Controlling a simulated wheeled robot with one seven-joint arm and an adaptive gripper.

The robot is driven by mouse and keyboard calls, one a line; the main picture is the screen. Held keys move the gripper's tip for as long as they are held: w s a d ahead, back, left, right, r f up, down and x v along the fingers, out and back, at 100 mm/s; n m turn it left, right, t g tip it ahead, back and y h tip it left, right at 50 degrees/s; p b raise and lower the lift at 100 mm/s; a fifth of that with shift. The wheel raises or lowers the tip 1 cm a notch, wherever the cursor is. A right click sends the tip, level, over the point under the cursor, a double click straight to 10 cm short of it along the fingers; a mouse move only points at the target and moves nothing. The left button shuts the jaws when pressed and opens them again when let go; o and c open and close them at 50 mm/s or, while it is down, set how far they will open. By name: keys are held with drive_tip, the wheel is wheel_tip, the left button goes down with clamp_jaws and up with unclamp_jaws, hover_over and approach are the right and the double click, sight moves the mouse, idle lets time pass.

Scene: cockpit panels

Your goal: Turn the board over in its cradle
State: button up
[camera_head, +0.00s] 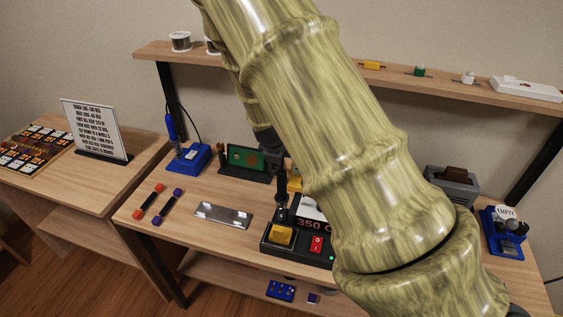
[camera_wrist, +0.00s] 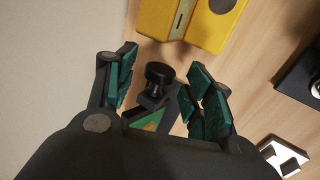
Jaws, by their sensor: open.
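The green board (camera_head: 245,156) stands upright in its black cradle (camera_head: 243,174) on the workbench in the head view. My gripper (camera_wrist: 164,62) is open in the wrist view, its teal-padded fingers on either side of a black round knob (camera_wrist: 159,74) at the cradle's end. A strip of the green board (camera_wrist: 152,121) shows below the knob, between the fingers. The rest of the board is hidden by my gripper body there. In the head view my gripper is a dark shape at the cradle's right end, mostly hidden by my arm.
A blue soldering-iron stand (camera_head: 189,158) is left of the cradle. A metal tray (camera_head: 222,215) and a black station (camera_head: 292,240) lie in front. A yellow block (camera_wrist: 205,20) is near the fingers in the wrist view. My arm covers the bench's middle right.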

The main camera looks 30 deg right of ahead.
drive_tip(key=shift+w+d+f, duration=0.15)
drive_tip(key=shift+d+f, duration=0.05)
drive_tip(key=shift+f, duration=0.25)
drive_tip(key=shift+c, duration=0.2)
drive_tip(key=c, duration=1)
drive_tip(key=shift+r+g+y+p, duration=0.2)
drive_tip(key=shift+g+y+p, duration=0.15)
drive_tip(key=shift+p, duration=0.5)
drive_tip(key=shift+w+d+f+g+y+p, duration=0.1)
drive_tip(key=shift+w+g+y+p, duration=0.2)
drive_tip(key=shift+y+p, duration=0.45)
drive_tip(key=shift+s, duration=0.15)
drive_tip(key=o, duration=1)
drive_tip(key=shift+o, duration=0.2)
